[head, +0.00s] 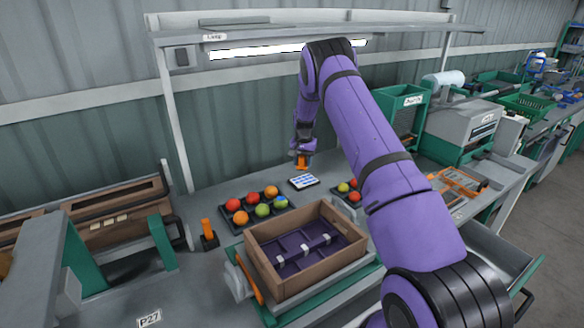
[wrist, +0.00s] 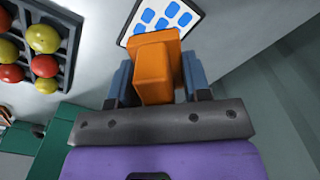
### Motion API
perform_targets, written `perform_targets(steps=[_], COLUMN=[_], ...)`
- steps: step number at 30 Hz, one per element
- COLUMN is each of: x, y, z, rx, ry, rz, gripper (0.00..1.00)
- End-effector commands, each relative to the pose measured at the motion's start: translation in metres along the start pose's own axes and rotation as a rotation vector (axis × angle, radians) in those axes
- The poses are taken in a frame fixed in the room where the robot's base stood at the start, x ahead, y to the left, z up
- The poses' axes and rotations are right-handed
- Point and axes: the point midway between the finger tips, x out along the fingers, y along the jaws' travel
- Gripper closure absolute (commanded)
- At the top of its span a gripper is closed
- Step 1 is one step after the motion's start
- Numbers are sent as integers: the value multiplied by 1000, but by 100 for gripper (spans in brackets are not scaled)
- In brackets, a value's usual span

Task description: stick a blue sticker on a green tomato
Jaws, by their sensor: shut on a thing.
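My gripper (head: 302,154) is shut on an orange block-like tool (wrist: 155,70), held over the bench beside the sticker sheet. The sheet (head: 303,181) is a dark-edged white card with several blue stickers; it also shows at the top of the wrist view (wrist: 165,20), partly hidden by the tool. A dark tray (head: 240,222) left of the sheet holds red, orange and green tomatoes. One green tomato (head: 262,210) is in its front row. A tomato at its right end (head: 281,202) shows a blue patch. A smaller tray to the right holds green (head: 343,187) and red tomatoes.
A brown open box (head: 272,279) with dark dividers stands in front of the trays. An orange post on a black base (head: 208,232) stands left of the tomato tray. A lamp shelf (head: 250,37) hangs above. Green machines (head: 400,115) stand at the right.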

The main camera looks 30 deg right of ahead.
Motion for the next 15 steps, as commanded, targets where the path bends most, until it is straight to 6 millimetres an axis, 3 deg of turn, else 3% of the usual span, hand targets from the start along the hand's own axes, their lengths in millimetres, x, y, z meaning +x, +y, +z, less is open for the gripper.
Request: perform_targets(steps=[4, 15], x=[3, 24], y=[5, 5], z=[-10, -10], rx=[-1, -1], ry=[1, -1], rz=[0, 0], gripper=[73, 73])
